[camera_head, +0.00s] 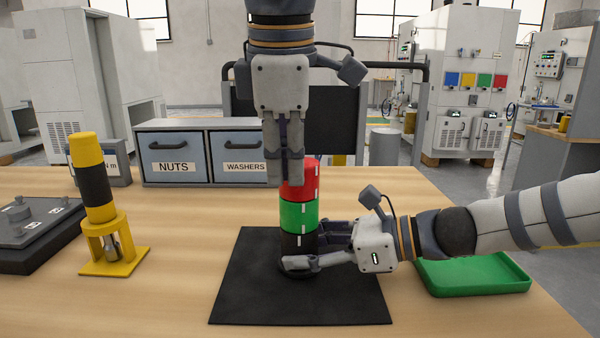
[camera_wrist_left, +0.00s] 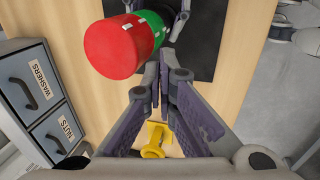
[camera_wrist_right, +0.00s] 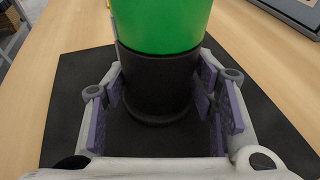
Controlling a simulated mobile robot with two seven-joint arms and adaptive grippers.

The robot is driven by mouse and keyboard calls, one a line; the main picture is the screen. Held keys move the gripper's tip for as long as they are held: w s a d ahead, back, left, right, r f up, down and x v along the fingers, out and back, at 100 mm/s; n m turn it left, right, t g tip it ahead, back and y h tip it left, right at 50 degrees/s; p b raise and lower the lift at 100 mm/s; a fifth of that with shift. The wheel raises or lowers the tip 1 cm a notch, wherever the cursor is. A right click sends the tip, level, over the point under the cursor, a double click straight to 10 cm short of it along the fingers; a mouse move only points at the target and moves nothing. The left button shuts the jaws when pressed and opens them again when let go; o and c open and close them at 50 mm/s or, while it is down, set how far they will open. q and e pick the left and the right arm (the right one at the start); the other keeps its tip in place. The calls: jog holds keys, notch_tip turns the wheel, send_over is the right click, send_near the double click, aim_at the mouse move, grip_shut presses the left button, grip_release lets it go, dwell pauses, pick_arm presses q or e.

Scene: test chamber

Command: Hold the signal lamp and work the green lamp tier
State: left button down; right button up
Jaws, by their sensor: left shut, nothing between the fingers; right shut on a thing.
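The signal lamp stands upright on a black mat (camera_head: 240,300), with a red tier (camera_head: 305,180) on top, a green tier (camera_head: 298,216) below it and a black base (camera_head: 300,243) at the bottom. My right gripper (camera_head: 300,257) is shut on the black base from the right; the right wrist view shows its fingers on both sides of the base (camera_wrist_right: 155,85). My left gripper (camera_head: 283,170) points down from above, shut and empty, at the left side of the red tier. In the left wrist view its closed fingers (camera_wrist_left: 163,75) are beside the red top (camera_wrist_left: 115,48), with green (camera_wrist_left: 152,30) partly visible behind.
A yellow-and-black cylinder (camera_head: 94,180) stands on a yellow stand at the left, near a grey plate (camera_head: 35,222). Drawers marked NUTS (camera_head: 174,157) and WASHERS (camera_head: 240,152) are at the back. A green tray (camera_head: 475,275) lies at the right, under my right arm.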

jog(key=shift+f, duration=0.35)
pick_arm(q)
jog(key=shift+r, duration=0.55)
jog(key=m+h, duration=0.1)
jog(key=m, duration=0.5)
send_over(291, 225)
jog(key=s, duration=0.2)
jog(key=shift+g, duration=0.3)
jog(key=shift+w+a+f, duration=0.1)
jog(key=shift+a+f, duration=0.15)
jog(key=shift+f, duration=1.2)
jog(key=shift+a+f, duration=0.2)
jog(key=shift+f, duration=1.25)
jog(key=shift+w+d, duration=0.1)
jog(key=shift+w, duration=0.3)
pick_arm(e)
jog(key=shift+s, duration=0.1)
